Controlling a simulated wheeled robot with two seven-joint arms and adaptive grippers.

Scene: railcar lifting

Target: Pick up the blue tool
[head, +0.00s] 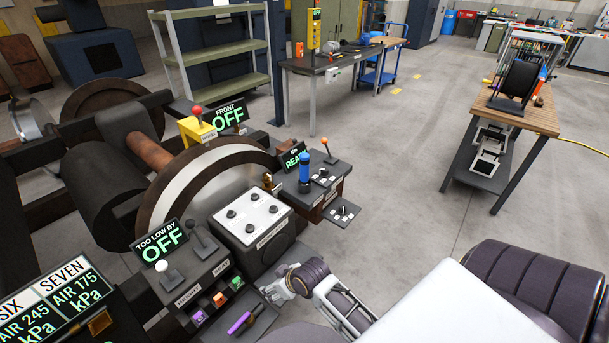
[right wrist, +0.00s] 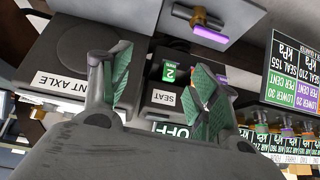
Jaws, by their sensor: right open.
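A blue upright cylinder (head: 304,168), the only blue tool-like thing I can make out, stands on a dark control box just right of the READY sign in the head view. My right gripper (head: 274,291) is lower in that view, in front of the grey panel with several black knobs and apart from the blue cylinder. In the right wrist view my right gripper (right wrist: 160,86) is open, with green pads on both fingers and nothing held between them. I cannot pick out the blue cylinder in the right wrist view. My left gripper is not in view.
A purple tool (head: 240,322) lies on a small dark tray at the bottom; a purple-ended tool (right wrist: 205,28) also shows in the right wrist view. A red-knobbed lever (head: 197,112) and an orange-knobbed lever (head: 326,146) stick up nearby. Open floor (head: 400,170) lies to the right.

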